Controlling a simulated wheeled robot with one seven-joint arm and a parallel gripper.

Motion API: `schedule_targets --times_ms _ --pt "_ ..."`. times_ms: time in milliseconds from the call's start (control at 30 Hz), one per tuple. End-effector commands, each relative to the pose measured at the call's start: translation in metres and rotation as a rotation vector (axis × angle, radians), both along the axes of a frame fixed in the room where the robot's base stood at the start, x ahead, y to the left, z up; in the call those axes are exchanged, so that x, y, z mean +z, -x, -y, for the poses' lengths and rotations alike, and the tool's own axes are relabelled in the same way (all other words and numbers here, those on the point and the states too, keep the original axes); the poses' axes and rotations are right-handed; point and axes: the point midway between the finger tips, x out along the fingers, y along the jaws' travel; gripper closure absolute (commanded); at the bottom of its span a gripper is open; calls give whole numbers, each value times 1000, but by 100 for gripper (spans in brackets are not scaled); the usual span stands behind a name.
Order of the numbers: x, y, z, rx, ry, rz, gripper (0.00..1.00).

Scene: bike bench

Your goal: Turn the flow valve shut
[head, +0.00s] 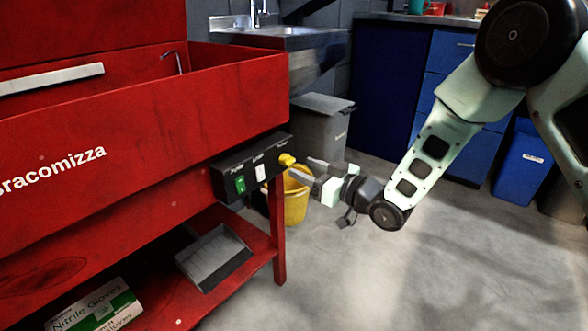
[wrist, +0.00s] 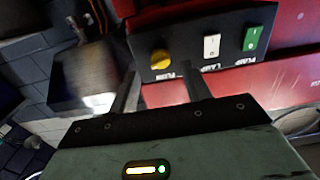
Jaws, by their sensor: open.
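The flow valve looks to be the yellow knob (head: 287,160) at the right end of a black control panel (head: 247,168) on the red parts washer. In the wrist view the yellow knob (wrist: 161,59) sits just beyond and between my fingertips. My gripper (head: 303,168) is open and empty, to the right of the knob in the head view and pointing at the panel. In the wrist view my gripper (wrist: 158,73) has a finger on each side of the knob's line. I cannot tell whether a finger touches it. The knob's angle is unclear.
A green switch (head: 240,184) and a white switch (head: 260,173) share the panel. A yellow bucket (head: 292,205) stands below the panel, with a grey bin (head: 321,132) behind. A blue bin (head: 522,162) stands at the right.

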Motion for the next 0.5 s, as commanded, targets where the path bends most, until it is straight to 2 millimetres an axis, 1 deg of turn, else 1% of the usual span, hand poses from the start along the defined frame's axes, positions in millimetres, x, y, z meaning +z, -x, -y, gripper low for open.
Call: schedule_targets --times_ms 33,100,200,333,500 --pt "-2 -6 -8 1 0 3 52" --pt "-2 -12 -17 1 0 1 52" --pt "-2 -20 -26 1 0 0 52" --pt "-1 -25 -32 0 0 0 52" --pt "0 -27 -35 -1 1 -2 52"
